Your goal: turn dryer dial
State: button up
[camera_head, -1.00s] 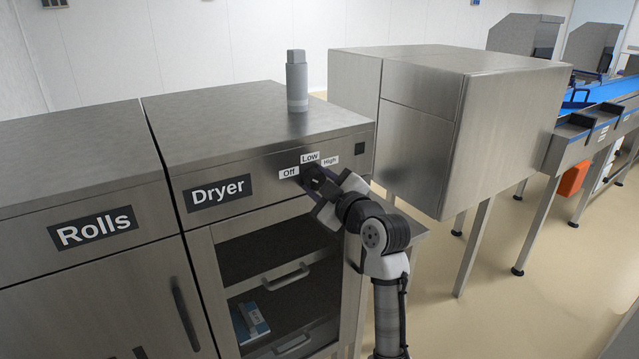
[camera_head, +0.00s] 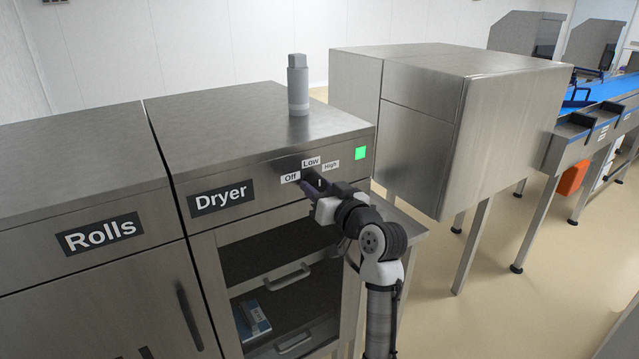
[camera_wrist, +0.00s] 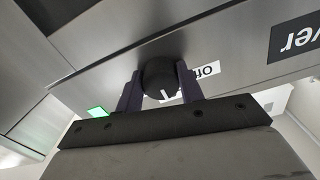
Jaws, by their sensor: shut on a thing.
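The black dryer dial (camera_head: 314,174) sits on the front panel of the steel dryer (camera_head: 265,170), below the labels "Off", "Low" and "High". My gripper (camera_head: 313,188) is at the dial and partly covers it in the head view. In the wrist view the dial (camera_wrist: 159,75) is between the two dark fingers of my gripper (camera_wrist: 160,88), shut on its sides. A white mark shows on the dial's face; I cannot tell exactly which label it points to. The square indicator (camera_head: 361,153) right of the labels is lit green.
A grey bottle-shaped thing (camera_head: 298,88) stands on the dryer top. Below the panel is a dark compartment with drawer handles (camera_head: 287,277) and a blue-white packet (camera_head: 254,318). The "Rolls" cabinet (camera_head: 75,275) adjoins on the left. A large steel box (camera_head: 440,120) stands at right.

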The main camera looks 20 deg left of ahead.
jog(key=m+p, duration=0.4)
jog(key=m, duration=0.2)
jog(key=shift+r, duration=0.2)
jog(key=m+p, duration=0.2)
jog(key=m, duration=0.1)
jog(key=shift+s+a, duration=0.1)
jog(key=shift+m+p, duration=0.7)
jog(key=shift+m, duration=0.8)
jog(key=shift+f, duration=0.1)
jog(key=o, duration=1)
jog(key=shift+b+v, duration=2.35)
jog(key=shift+v, duration=4.6)
